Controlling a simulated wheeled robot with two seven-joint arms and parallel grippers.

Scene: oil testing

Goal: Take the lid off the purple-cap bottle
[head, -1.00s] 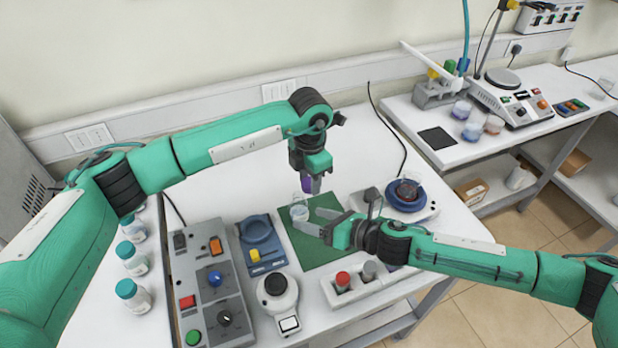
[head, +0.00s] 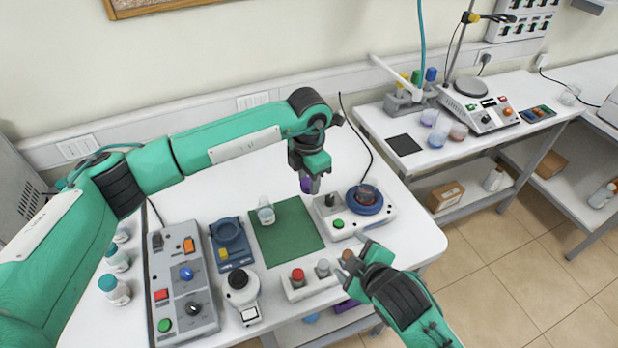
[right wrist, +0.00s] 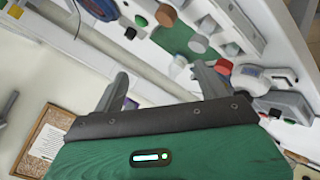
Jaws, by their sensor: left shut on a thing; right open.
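The small clear bottle (head: 266,213) stands upright on the green mat (head: 287,240), near its upper left corner. No cap shows on its mouth. My left gripper (head: 311,184) is shut on the purple cap (head: 305,184), held in the air to the right of the bottle and apart from it. The gripper fingers partly hide the cap. My right gripper (head: 358,255) is open, to the lower right of the mat and away from the bottle. Its two spread fingers also show in the right wrist view (right wrist: 160,88), with nothing held between them.
A device with a blue round top (head: 365,200) stands right of the mat. A white rack with a red-capped vial (head: 298,276) lies in front. A blue device (head: 230,243), a white round instrument (head: 241,288) and a grey control box (head: 183,280) stand left. Teal-capped bottles (head: 115,290) stand farther left.

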